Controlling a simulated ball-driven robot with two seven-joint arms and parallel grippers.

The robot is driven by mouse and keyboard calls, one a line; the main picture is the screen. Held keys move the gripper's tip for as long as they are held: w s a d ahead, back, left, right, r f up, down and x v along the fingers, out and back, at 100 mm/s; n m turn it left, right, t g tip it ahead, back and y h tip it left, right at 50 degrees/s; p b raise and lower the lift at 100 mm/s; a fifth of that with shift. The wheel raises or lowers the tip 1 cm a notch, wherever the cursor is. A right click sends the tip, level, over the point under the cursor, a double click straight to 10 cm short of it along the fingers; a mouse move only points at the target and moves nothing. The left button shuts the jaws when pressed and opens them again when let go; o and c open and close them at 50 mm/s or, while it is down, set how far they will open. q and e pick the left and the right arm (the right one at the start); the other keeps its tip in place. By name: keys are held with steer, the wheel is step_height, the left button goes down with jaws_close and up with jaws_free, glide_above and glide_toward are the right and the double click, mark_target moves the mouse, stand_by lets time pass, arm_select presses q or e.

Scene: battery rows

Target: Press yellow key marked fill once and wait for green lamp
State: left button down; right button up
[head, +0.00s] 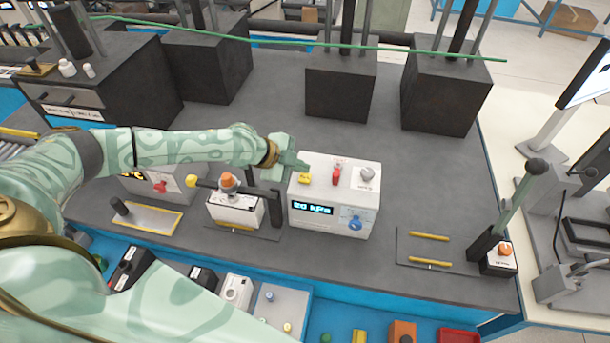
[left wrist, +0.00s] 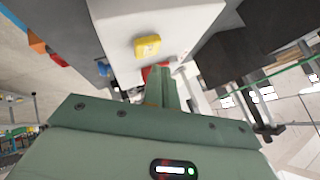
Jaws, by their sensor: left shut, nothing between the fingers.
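The white box-shaped unit (head: 335,170) stands on the dark bench in the middle of the head view. It has a lit display (head: 312,208) on its front. The yellow key (head: 304,178) sits on its top at the left edge; the left wrist view shows it (left wrist: 147,46) too, its marking unreadable. A red key (head: 336,176) sits to its right. No lit green lamp can be made out on the unit. My left gripper (head: 304,163) is shut and empty, just behind the yellow key in the head view; contact cannot be told. My right gripper is not in view.
A grey knob (head: 366,174) is on the unit's top right and a blue knob (head: 355,223) on its front. An orange-topped device (head: 236,208) stands close on the left. Dark blocks (head: 341,86) stand behind. Bench surface to the right is clear up to a flat plate (head: 415,250).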

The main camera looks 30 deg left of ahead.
mark_target(301, 178)
arm_select(q)
steer(key=shift+r+p, duration=1.75)
steer(key=shift+r, duration=0.6)
steer(key=shift+f, duration=0.1)
